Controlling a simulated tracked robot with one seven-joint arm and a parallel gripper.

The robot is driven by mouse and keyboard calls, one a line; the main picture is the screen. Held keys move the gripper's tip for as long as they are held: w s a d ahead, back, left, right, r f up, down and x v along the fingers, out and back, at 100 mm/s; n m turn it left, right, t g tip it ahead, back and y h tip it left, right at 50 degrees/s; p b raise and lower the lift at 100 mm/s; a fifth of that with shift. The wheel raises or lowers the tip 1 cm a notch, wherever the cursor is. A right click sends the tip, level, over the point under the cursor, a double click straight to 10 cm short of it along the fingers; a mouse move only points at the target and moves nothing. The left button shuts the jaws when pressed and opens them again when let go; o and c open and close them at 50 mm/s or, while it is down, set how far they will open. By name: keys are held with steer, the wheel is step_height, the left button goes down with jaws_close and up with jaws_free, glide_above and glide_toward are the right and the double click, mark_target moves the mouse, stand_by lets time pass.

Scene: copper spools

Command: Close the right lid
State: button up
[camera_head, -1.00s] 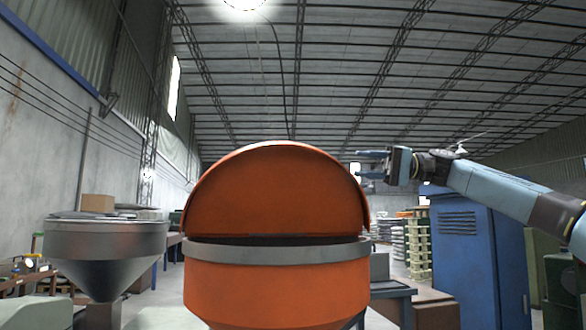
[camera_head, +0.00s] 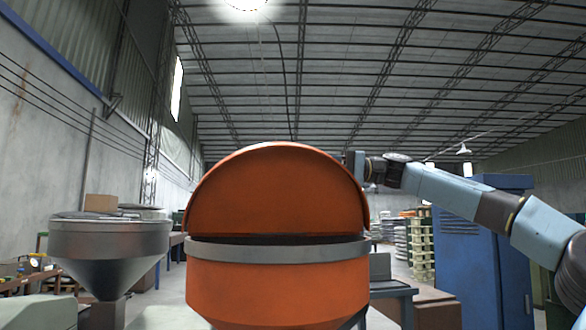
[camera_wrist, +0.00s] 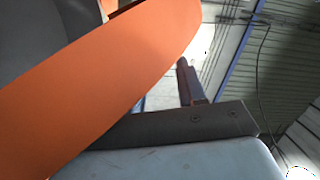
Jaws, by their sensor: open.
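An orange round drum (camera_head: 275,285) with a grey metal rim stands in the middle of the head view. Its orange domed lid (camera_head: 275,190) stands raised, with a dark gap below it above the rim. My gripper (camera_head: 356,165) is at the lid's upper right edge, its fingertips hidden behind the lid. In the wrist view the lid's orange edge (camera_wrist: 100,95) crosses the left side, close to my open gripper; a dark finger (camera_wrist: 190,80) shows beyond it. I cannot tell whether they touch.
A metal hopper (camera_head: 108,250) stands at the left. A blue cabinet (camera_head: 470,250) stands at the right, behind my arm. A low table (camera_head: 390,290) is just right of the drum. The space above the lid is free.

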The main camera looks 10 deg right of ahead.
mark_target(294, 167)
steer(key=a, duration=0.7)
steer(key=shift+a, duration=0.2)
steer(key=shift+c, duration=0.3)
jaws_close()
